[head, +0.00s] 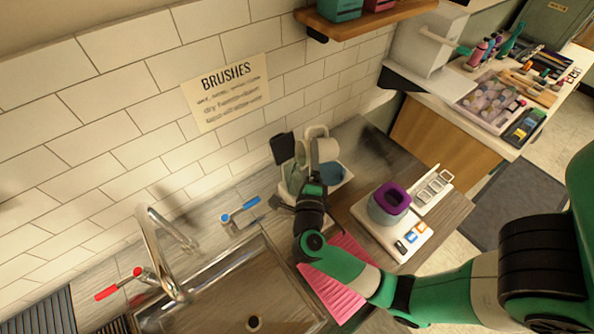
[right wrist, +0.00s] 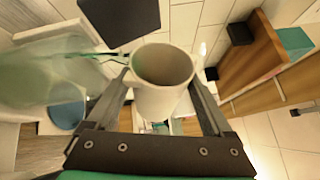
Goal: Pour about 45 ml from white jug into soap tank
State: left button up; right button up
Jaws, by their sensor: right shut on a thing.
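My right gripper (head: 316,165) is shut on the white jug (head: 323,147) at the back of the counter, near the tiled wall. In the right wrist view, the jug (right wrist: 162,100) sits between the two fingers (right wrist: 160,85) with its round open mouth facing the camera; its contents cannot be made out. A pale grey tank with a purple rim (head: 390,197), which looks like the soap tank, stands on a white base to the right of my right forearm. The jug is apart from it. My left gripper is out of view.
A white caddy (head: 343,188) with a blue inside part and a greenish clear item (right wrist: 40,75) is beside the jug. A dark flat piece (head: 284,149) stands behind. A pink ribbed mat (head: 335,290), sink (head: 215,300) and faucet (head: 165,250) lie in front and left. A wooden shelf (head: 365,18) hangs above.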

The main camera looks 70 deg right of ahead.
jog(key=shift+s+d, duration=0.15)
jog(key=shift+s, duration=0.1)
dwell(0.4)
jog(key=shift+w+r+n+t+h+p, duration=0.15)
jog(key=shift+n+h+p, duration=0.1)
jog(key=shift+n, duration=0.2)
jog(key=shift+r+n+t+h+p, duration=0.15)
jog(key=shift+n+p, duration=0.1)
jog(key=shift+n, duration=0.2)
dwell(0.8)
jog(key=shift+f+b, duration=0.25)
jog(key=shift+b, duration=0.05)
jog(key=m+b, duration=0.1)
jog(key=f+m+y+b, duration=0.1)
jog(key=m, duration=0.1)
jog(key=shift+s+d+g, duration=0.15)
jog(key=shift+s+g, duration=0.2)
jog(key=shift+g, duration=0.05)
jog(key=shift+r+m+p, duration=0.3)
jog(key=shift+r+p, duration=0.05)
jog(key=shift+p, duration=0.55)
jog(key=shift+f, duration=0.1)
